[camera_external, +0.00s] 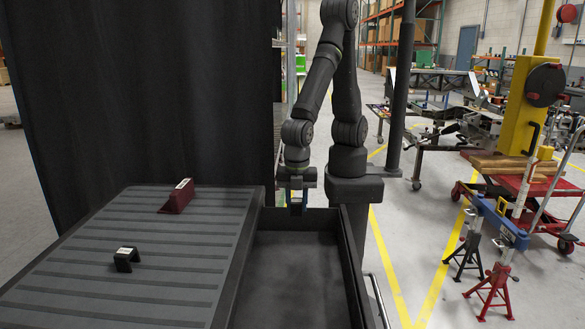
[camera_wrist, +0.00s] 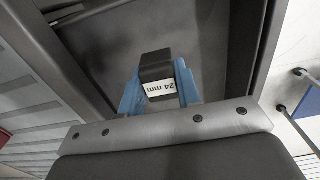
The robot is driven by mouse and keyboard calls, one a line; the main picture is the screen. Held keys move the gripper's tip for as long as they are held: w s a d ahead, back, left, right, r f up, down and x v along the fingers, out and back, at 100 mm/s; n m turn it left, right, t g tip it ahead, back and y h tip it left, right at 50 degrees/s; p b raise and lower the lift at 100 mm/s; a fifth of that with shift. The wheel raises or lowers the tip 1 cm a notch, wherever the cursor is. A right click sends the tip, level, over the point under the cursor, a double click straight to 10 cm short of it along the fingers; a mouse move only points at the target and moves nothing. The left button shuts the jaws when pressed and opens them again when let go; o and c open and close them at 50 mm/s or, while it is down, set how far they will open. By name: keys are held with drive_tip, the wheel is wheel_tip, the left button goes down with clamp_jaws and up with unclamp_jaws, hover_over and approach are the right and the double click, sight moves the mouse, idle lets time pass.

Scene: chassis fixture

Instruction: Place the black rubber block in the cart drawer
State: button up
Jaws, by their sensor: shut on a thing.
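My gripper (camera_external: 297,201) is over the far end of the open cart drawer (camera_external: 290,275), pointing down. In the wrist view its blue fingers (camera_wrist: 159,88) are shut on a black rubber block (camera_wrist: 156,65) with a white "24 mm" label. The block is held over the dark drawer floor, which also shows in the wrist view (camera_wrist: 213,40). How far the block is above the floor is hard to tell. In the external view the held block is small and mostly hidden at the fingertips. The drawer looks empty.
The ribbed cart top (camera_external: 150,225) lies left of the drawer. Drawer walls rise around the block. A black curtain (camera_external: 140,90) hangs behind the cart.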

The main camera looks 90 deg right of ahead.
sight(297, 244)
drive_tip(key=shift+f, duration=5.5)
drive_tip(key=shift+f, duration=0.2)
drive_tip(key=o, duration=1)
drive_tip(key=shift+c, duration=0.2)
drive_tip(key=shift+r, duration=0.1)
wheel_tip(297, 244, up, 12)
drive_tip(key=shift+r, duration=0.15)
wheel_tip(297, 244, down, 12)
drive_tip(key=shift+f, duration=0.2)
drive_tip(key=shift+r, duration=0.15)
